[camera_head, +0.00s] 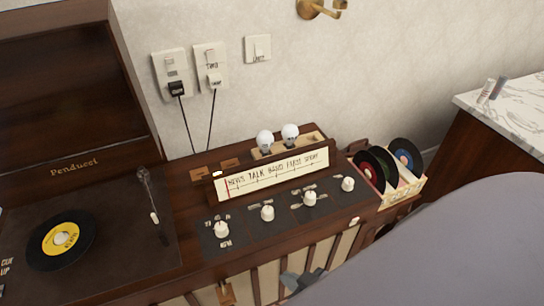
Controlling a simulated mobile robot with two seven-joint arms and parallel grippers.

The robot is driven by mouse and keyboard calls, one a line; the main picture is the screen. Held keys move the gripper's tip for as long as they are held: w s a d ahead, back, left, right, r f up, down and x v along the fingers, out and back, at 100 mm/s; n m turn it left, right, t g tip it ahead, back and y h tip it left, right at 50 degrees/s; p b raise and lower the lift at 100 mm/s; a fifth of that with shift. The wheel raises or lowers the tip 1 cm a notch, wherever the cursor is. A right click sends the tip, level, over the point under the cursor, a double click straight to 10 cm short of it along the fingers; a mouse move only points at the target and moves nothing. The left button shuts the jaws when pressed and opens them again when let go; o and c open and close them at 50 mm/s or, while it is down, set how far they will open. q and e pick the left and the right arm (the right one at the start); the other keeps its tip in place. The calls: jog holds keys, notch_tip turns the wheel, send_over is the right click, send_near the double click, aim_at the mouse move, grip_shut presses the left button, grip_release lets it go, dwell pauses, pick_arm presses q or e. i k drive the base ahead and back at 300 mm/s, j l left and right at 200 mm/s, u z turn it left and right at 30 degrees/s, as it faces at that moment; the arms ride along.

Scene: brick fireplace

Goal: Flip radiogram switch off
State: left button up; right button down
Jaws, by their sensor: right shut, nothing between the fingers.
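The radiogram (190,262) is a dark wooden cabinet with a raised lid on the left. Its dark control panel (243,236) carries several white knobs, among them the leftmost knob (221,230) and the rightmost knob (348,184). A small wooden lever-like part (226,293) shows on the front at the bottom edge. I cannot tell which part is the switch, or its position. My right gripper (298,282) is shut and empty, low in front of the cabinet's slatted front. It appears apart from the knobs. My grey right arm hides the lower right. My left gripper is not in view.
A record (60,240) lies on the turntable at left, beside the tonearm (152,207). Two bulbs stand behind the lit dial (270,176). A record crate (404,193) sits at the right end. Wall sockets (175,75) with hanging cords are behind. A marble-topped cabinet (515,110) stands right.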

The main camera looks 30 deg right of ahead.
aim_at(355, 220)
jog(key=k+l+z, duration=0.15)
jog(key=z, duration=0.3)
jog(key=k+l+z, duration=0.1)
jog(key=z, duration=0.3)
jog(key=l+z, duration=0.3)
jog(key=z, duration=0.15)
jog(key=i+l, duration=0.1)
jog(key=l, duration=0.65)
jog(key=i+l, duration=0.15)
jog(key=l, duration=0.25)
jog(key=i+l, duration=0.1)
jog(key=l, duration=0.25)
jog(key=k+l+z, duration=0.05)
